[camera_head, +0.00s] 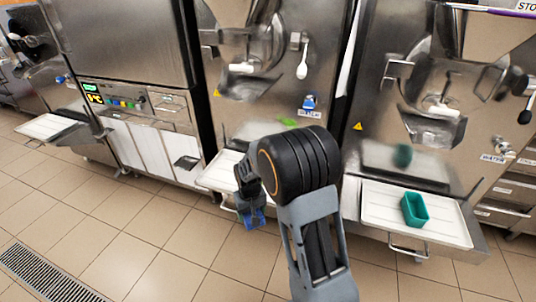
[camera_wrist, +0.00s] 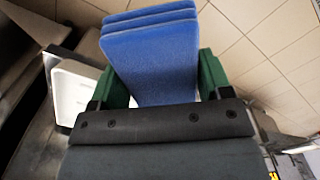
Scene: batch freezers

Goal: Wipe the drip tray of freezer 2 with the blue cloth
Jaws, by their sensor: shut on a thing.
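My gripper (camera_head: 249,196) is shut on the folded blue cloth (camera_head: 258,219). In the wrist view the cloth (camera_wrist: 150,55) sits between the green fingers of my gripper (camera_wrist: 160,80), its layered folded edge at the top. The cloth hangs low, in front of the middle freezer's white drip tray (camera_head: 218,172). That tray is partly hidden by my arm. A white tray (camera_wrist: 72,95) shows left of the cloth in the wrist view, apart from it. I cannot read any freezer number.
The right machine's white tray (camera_head: 375,205) holds a teal container (camera_head: 414,209). Another white tray (camera_head: 47,126) juts out at the far left. A green smear or object (camera_head: 288,122) shows on the middle machine. The tiled floor is open, with a drain grate (camera_head: 45,275).

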